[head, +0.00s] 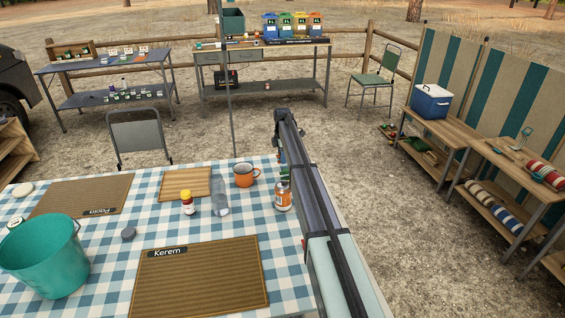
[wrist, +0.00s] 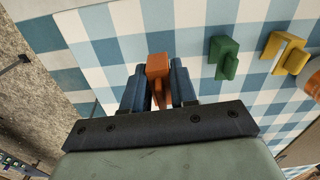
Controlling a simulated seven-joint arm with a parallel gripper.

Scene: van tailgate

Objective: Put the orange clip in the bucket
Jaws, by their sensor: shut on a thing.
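The orange clip (wrist: 158,66) is between the two fingers of my gripper (wrist: 157,84) in the wrist view, and the fingers are shut on it. It is over the blue-and-white checked cloth; I cannot tell whether it touches the cloth. In the head view my arm hides the clip and fingertips at the table's right edge. The teal bucket (head: 45,262) stands upright on the table at the far left, well away from my gripper. A green clip (wrist: 224,57) and a yellow clip (wrist: 285,53) lie right of my gripper in the wrist view.
The Kerem mat (head: 200,280) and Paola mat (head: 85,196) lie flat and bare. A grey puck (head: 128,234) sits near the bucket.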

